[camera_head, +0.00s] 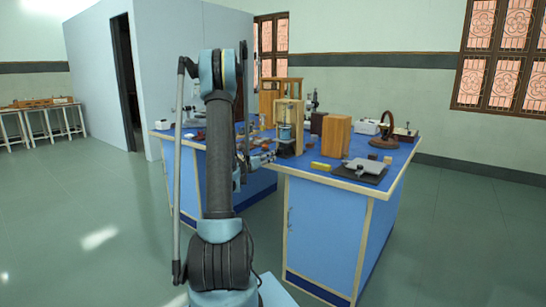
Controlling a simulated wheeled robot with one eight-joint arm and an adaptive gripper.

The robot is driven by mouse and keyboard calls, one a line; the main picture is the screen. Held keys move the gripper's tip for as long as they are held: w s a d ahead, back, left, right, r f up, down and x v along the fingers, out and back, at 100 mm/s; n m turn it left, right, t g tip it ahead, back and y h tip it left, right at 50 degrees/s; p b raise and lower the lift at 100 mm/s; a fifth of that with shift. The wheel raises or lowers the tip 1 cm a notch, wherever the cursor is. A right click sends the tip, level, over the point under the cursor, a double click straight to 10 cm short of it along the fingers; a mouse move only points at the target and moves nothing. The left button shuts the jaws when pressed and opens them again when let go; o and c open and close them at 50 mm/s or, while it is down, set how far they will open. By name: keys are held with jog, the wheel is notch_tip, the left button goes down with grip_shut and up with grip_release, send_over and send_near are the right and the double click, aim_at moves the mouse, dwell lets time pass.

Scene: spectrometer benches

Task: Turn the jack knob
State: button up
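A low grey device with a flat top (364,167) lies on a dark base near the front right of the blue bench. It looks like it could be the jack, but I cannot tell for sure. No knob can be made out at this size. My gripper (268,157) is small in the head view, at the near left edge of the right bench, left of the grey device and well apart from it. Whether its fingers are open or shut cannot be made out. My arm hides part of the benches behind it.
The blue bench top (318,174) has a pale rim. A yellow block (321,166), a wooden box (336,136) and a wooden-framed apparatus (289,126) stand near the gripper. A dark ring-shaped instrument (386,130) stands behind. The floor (460,230) at right is clear.

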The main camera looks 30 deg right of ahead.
aim_at(276, 152)
jog(key=x, duration=0.7)
jog(key=c, duration=1.1)
